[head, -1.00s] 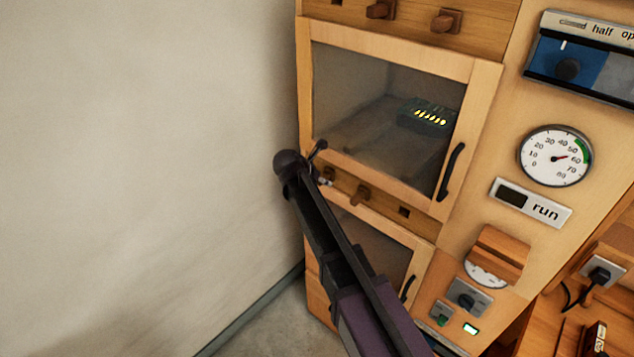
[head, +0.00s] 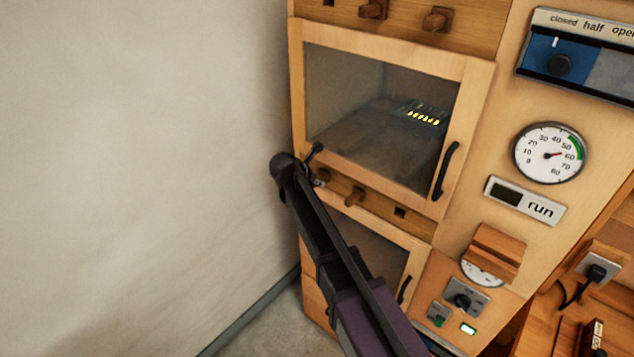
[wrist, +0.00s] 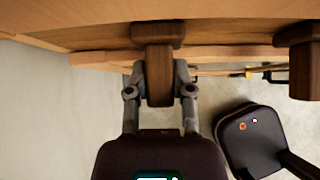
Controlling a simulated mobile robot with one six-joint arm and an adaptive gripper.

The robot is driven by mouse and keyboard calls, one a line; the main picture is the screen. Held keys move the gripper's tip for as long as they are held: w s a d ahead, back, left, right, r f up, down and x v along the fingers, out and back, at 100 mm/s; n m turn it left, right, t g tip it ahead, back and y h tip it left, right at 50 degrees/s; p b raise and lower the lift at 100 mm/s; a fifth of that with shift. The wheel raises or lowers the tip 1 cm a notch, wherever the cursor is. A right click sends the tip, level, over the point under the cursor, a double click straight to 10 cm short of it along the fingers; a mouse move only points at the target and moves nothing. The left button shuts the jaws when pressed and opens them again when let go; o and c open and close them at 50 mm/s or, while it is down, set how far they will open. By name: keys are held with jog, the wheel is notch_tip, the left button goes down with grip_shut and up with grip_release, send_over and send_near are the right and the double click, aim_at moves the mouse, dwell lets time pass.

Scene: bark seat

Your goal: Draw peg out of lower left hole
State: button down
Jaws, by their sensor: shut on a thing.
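The lower left peg (wrist: 160,82) is a dark brown wooden peg with a wider square collar against the cabinet's wooden rail in the wrist view. My gripper (wrist: 160,72) is shut on it, with a grey finger on each side of the shank. In the head view this peg (head: 324,175) is partly hidden behind my gripper (head: 317,181), at the left end of the lower rail. The hole behind the collar is hidden. I cannot tell how deep the peg sits.
A second peg (head: 354,196) is right of the gripped one, also in the wrist view (wrist: 305,65). An empty square hole (head: 400,211) follows. Glazed doors sit above (head: 380,115) and below (head: 375,255) the rail. A plain wall (head: 140,150) stands left.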

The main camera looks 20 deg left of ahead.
jog(key=shift+s, duration=0.1)
jog(key=s+a, duration=0.4)
jog(key=s, duration=0.5)
dwell(2.2)
jog(key=shift+s, duration=0.15)
dwell(0.5)
